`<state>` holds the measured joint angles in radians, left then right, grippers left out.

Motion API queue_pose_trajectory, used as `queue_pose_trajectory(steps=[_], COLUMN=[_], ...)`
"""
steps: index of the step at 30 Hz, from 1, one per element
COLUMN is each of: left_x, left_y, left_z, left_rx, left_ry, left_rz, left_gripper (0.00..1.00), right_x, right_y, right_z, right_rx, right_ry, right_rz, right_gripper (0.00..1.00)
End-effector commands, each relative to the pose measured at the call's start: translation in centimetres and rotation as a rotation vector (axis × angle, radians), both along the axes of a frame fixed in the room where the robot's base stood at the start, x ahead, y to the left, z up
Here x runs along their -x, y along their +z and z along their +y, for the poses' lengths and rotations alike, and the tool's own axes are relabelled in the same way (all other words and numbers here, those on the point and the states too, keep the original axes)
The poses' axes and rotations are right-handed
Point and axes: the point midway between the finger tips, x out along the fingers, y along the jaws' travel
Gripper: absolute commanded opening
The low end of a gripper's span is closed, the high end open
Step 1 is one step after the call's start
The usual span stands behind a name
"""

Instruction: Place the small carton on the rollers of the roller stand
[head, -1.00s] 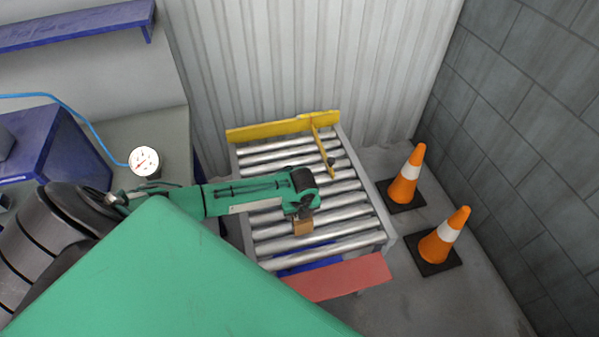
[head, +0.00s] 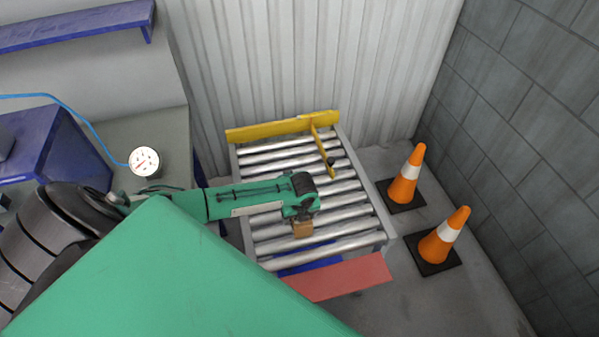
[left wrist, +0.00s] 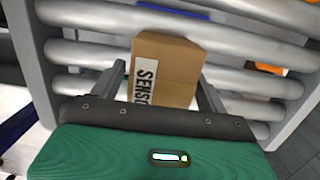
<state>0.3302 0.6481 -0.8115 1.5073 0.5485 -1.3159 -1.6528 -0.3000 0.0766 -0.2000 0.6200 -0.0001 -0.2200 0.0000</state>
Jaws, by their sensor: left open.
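The small brown carton (head: 303,229) is at the rollers of the roller stand (head: 330,242), toward the stand's front. In the left wrist view the carton (left wrist: 165,70) is upright, with a white label on its left face, and rollers show behind it. My left gripper (head: 304,216) is just above and behind the carton in the head view. Its fingers (left wrist: 162,84) stand apart on either side of the carton, with a visible gap at the right. The carton's underside is hidden, so its contact with the rollers cannot be seen. My right gripper is not in view.
A yellow rail (head: 283,126) and a yellow bar (head: 322,150) are at the stand's back. A red panel (head: 345,279) runs along its front. Two orange cones (head: 407,178) stand to the right. A gauge (head: 145,161) is at the left. Rollers right of the carton are clear.

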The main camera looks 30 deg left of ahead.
Motion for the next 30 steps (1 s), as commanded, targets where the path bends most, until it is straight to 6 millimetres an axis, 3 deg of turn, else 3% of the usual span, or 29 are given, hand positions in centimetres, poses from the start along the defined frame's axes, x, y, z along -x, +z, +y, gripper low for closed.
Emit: queue_pose_trajectory(steps=[5, 18, 30], left_x=[0.1, 0.9, 1.1], left_y=[2.3, 10.6, 11.9], left_z=[-0.2, -1.2, -1.4], left_rx=[0.0, 0.001, 0.0], left_ry=[-0.002, 0.0, 0.001], left_rz=[-0.003, -0.002, 0.0], left_gripper=[0.76, 0.76, 0.76], right_x=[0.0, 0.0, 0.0], right_y=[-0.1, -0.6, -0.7], right_z=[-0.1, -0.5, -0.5], right_rx=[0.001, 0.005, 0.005], right_ry=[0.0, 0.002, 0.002], right_rz=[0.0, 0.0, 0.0], right_gripper=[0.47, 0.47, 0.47])
